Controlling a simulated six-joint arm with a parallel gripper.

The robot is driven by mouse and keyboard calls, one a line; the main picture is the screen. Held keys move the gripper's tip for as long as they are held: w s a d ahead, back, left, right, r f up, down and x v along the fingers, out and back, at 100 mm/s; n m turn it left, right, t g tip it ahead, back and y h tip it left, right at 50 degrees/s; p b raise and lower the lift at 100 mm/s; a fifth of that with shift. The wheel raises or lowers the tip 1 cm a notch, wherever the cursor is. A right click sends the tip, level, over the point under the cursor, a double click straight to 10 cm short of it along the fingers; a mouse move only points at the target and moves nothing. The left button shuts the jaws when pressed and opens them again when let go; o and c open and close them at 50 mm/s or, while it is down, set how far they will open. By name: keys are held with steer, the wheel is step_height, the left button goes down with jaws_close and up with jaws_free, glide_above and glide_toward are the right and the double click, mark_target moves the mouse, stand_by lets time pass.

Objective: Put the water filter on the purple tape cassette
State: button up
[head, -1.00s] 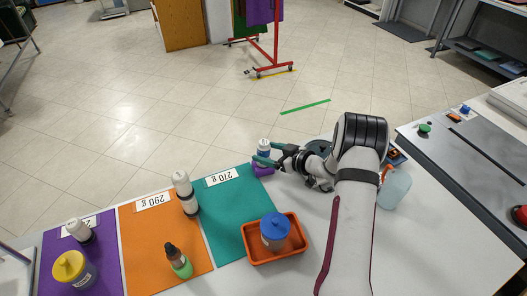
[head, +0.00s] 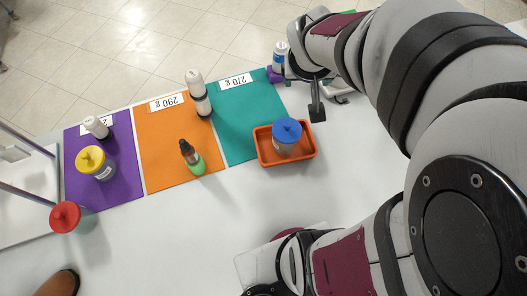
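A small white item with a blue band (head: 279,57), which looks like the water filter, stands upright at the far edge of the table. A purple piece (head: 274,76), apparently the tape cassette, shows directly below it. The item appears to be on the purple piece, but their contact is not clear. My gripper (head: 290,68) is just right of the item at the end of my arm. Its fingers are mostly hidden by the wrist, so I cannot tell whether they touch the item or are open.
Purple (head: 123,180), orange (head: 165,145) and teal (head: 235,125) mats hold several bottles and jars. An orange tray (head: 265,150) with a blue-lidded jar (head: 287,137) stands near my wrist. A red-capped container (head: 66,216) is at left.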

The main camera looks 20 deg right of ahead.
steer(key=s+a+m+g+y, duration=0.1)
steer(key=s+a+g+y, duration=0.4)
steer(key=s+a, duration=1.1)
steer(key=s, duration=0.2)
steer(key=shift+s+a, duration=0.2)
steer(key=shift+s, duration=0.2)
steer(key=shift+r, duration=0.1)
